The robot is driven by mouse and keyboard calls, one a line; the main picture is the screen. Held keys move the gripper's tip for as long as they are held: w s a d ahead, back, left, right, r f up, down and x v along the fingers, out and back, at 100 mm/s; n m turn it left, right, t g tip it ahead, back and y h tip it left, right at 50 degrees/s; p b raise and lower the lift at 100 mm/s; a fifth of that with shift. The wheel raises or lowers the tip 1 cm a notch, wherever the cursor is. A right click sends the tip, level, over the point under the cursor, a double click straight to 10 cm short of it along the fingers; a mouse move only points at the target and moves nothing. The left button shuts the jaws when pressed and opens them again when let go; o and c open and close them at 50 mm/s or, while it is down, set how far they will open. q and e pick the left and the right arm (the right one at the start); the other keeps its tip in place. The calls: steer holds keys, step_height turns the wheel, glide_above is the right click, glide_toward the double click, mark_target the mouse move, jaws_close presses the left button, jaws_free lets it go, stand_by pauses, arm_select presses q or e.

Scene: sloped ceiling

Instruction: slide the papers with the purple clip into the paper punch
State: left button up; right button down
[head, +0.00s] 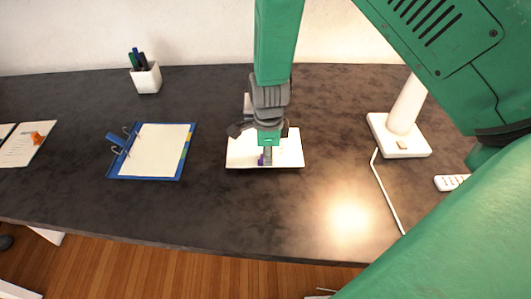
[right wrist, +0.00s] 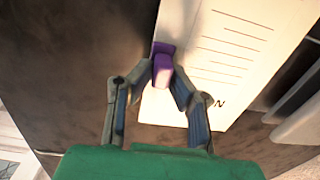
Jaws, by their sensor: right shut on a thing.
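The white papers (head: 240,153) lie flat on the dark desk, partly hidden under my right gripper (head: 266,153). In the right wrist view the papers (right wrist: 235,50) show printed lines, and the purple clip (right wrist: 162,67) sits on their edge. My right gripper (right wrist: 163,80) is shut on the purple clip, a finger on each side. The clip (head: 261,161) shows at the fingertips in the head view. A pale object (head: 247,102) just behind the gripper may be the paper punch; it is mostly hidden. A grey object (right wrist: 300,112) lies beside the papers in the wrist view. My left gripper is not in view.
A blue binder (head: 155,150) lies open to the left, and papers with an orange clip (head: 37,137) farther left. A white pen cup (head: 146,78) stands at the back. A white lamp base (head: 400,140) with a cable stands right. The desk in front is clear.

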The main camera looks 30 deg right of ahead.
steer(key=shift+d+f, duration=0.1)
steer(key=shift+f, duration=0.3)
steer(key=shift+w+d, duration=0.35)
steer(key=shift+w, duration=0.1)
steer(key=shift+w+d+r, duration=0.1)
steer(key=shift+w+d, duration=0.05)
steer(key=shift+w, duration=0.4)
steer(key=shift+w+d, duration=0.15)
steer(key=shift+w, duration=0.35)
steer(key=shift+w+d, duration=0.9)
steer(key=shift+w, duration=0.15)
steer(key=shift+w+d, duration=0.3)
steer(key=shift+w, duration=0.25)
steer(key=shift+w+d, duration=0.25)
steer(key=shift+w, duration=0.25)
steer(key=shift+w+d+b, duration=0.2)
steer(key=shift+w+d, duration=0.15)
steer(key=shift+w, duration=0.2)
steer(key=shift+w+d+b, duration=0.2)
steer(key=shift+w+d, duration=0.15)
steer(key=shift+w, duration=0.2)
steer(key=c, duration=1.4)
jaws_free()
